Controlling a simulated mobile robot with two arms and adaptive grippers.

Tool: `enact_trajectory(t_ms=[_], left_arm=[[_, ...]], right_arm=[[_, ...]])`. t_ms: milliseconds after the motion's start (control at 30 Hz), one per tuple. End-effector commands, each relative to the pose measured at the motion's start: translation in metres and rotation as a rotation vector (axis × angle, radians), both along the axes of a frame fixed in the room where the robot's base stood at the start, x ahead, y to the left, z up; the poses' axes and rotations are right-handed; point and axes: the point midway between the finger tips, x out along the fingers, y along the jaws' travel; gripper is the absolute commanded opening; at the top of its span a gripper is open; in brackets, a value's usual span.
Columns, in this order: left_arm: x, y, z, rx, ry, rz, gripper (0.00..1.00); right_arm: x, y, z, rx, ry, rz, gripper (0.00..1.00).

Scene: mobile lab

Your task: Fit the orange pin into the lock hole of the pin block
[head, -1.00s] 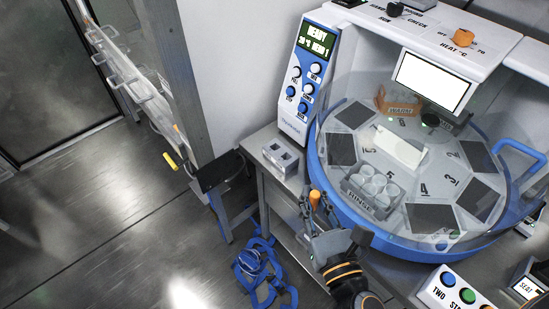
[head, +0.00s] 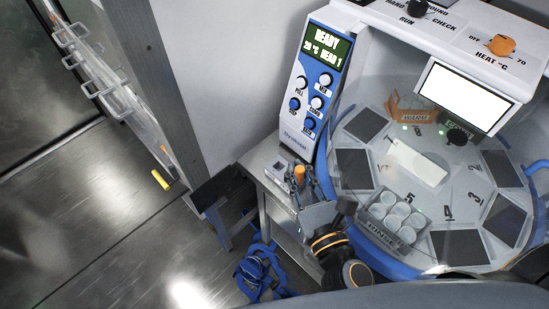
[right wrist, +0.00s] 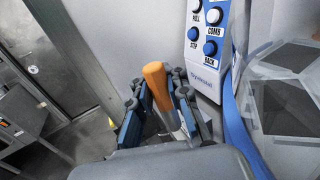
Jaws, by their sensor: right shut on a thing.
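My right gripper (head: 304,190) is shut on the orange pin (head: 299,173) and holds it upright at the left end of the bench. The pin block (head: 277,170), a small grey block, lies on the bench corner, partly hidden behind the gripper and pin. In the head view the pin overlaps the block's right side; I cannot tell whether they touch. In the right wrist view the pin's orange handle (right wrist: 155,82) stands up between the fingers of the gripper (right wrist: 163,108), slightly tilted. The pin's lower end and the lock hole are hidden. My left gripper is not in view.
A blue and white machine with a control panel (head: 314,90) stands just behind the block. Its round glass-covered carousel, with a rinse tray (head: 390,236), lies to the right. Blue objects (head: 258,268) lie on the floor below the bench's left edge.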

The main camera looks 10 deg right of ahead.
Motion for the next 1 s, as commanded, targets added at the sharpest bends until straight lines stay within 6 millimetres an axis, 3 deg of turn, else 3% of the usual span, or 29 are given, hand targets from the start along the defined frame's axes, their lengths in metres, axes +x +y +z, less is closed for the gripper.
enact_trajectory(t_ms=[367,400,500,833,1000], left_arm=[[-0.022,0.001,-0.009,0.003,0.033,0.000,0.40],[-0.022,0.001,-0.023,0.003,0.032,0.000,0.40],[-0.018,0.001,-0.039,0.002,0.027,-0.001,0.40],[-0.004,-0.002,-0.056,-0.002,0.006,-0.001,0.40],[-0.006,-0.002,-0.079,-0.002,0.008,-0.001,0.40]], right_arm=[[0.089,0.007,-0.039,0.000,-0.006,-0.002,0.00],[0.094,0.008,-0.055,-0.001,-0.004,-0.001,0.00],[0.109,0.009,-0.074,0.000,-0.004,-0.001,0.00],[0.128,0.011,-0.093,0.000,-0.003,-0.001,0.00],[0.133,0.012,-0.116,0.000,-0.001,0.000,0.00]])
